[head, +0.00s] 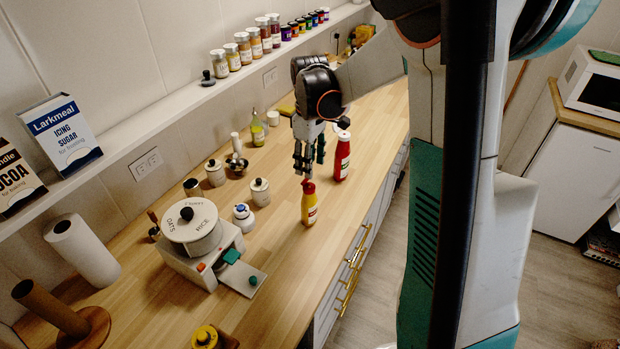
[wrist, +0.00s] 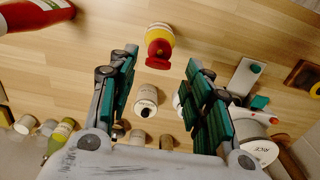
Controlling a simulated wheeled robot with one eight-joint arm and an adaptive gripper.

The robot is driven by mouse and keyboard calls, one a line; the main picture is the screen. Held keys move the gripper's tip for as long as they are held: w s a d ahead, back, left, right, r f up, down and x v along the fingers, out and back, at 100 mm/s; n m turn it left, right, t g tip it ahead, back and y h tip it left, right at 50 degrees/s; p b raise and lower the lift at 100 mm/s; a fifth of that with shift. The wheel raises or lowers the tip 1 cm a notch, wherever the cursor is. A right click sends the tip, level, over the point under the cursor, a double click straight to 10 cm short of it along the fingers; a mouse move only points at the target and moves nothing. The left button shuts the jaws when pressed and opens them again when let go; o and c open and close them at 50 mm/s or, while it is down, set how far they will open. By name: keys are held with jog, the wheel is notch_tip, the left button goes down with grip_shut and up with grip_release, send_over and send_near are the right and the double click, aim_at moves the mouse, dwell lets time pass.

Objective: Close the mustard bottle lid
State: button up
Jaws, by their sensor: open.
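The mustard bottle (head: 309,208) stands upright on the wooden counter near its front edge, yellow with a pale label. Its red lid (head: 308,186) is on top; it also shows in the wrist view (wrist: 159,47), with a small red part sticking out to one side. I cannot tell clearly how far the lid is open. My gripper (head: 306,162) points down just above and slightly behind the bottle, apart from it. In the wrist view its two green-padded fingers (wrist: 160,68) are spread and empty, with the lid ahead, between and beyond the fingertips.
A red bottle (head: 342,158) stands close to the right of my gripper. Behind are jars (head: 260,192), an oil bottle (head: 257,130) and a white-and-blue container (head: 243,217). Counter around the mustard bottle is clear.

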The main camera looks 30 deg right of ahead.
aim_at(306, 180)
notch_tip(306, 180, down, 6)
jog(key=shift+r+b, duration=0.1)
jog(key=shift+b, duration=0.25)
jog(key=c, duration=0.9)
